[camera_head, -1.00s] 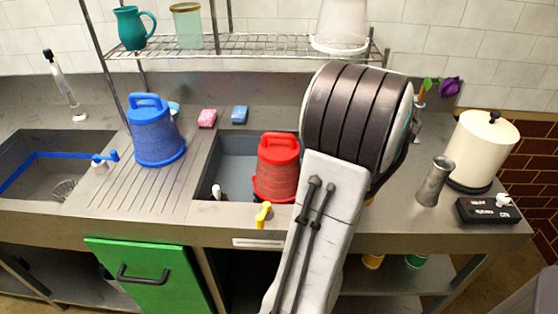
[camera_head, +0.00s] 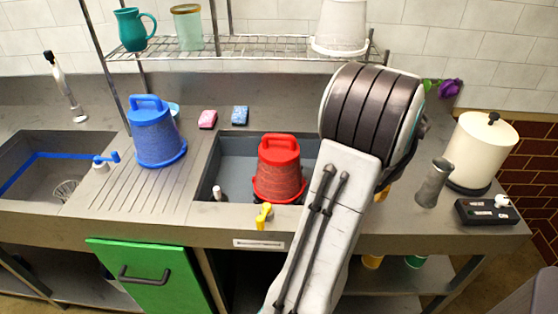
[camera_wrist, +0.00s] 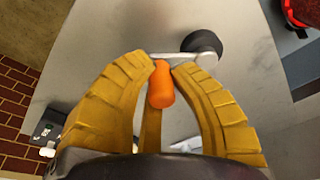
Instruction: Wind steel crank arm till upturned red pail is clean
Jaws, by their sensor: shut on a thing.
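The upturned red pail (camera_head: 279,172) stands in the right sink basin in the head view, with its handle on top and mottled marks on its side. Its edge shows at the top right of the wrist view (camera_wrist: 303,12). The steel crank arm (camera_wrist: 185,57) runs from a round black hub (camera_wrist: 206,44) to an orange grip. My gripper (camera_wrist: 162,70) has its yellow fingers closed around that orange grip (camera_wrist: 160,86). In the head view, my arm hides the crank and most of my gripper.
A blue pail (camera_head: 156,135) stands upturned on the drainboard. A yellow tap (camera_head: 264,216) is at the sink's front edge. A steel vase (camera_head: 433,183), a cream canister (camera_head: 482,150) and a black switch box (camera_head: 487,212) stand at the right. A wire shelf (camera_head: 240,46) hangs behind.

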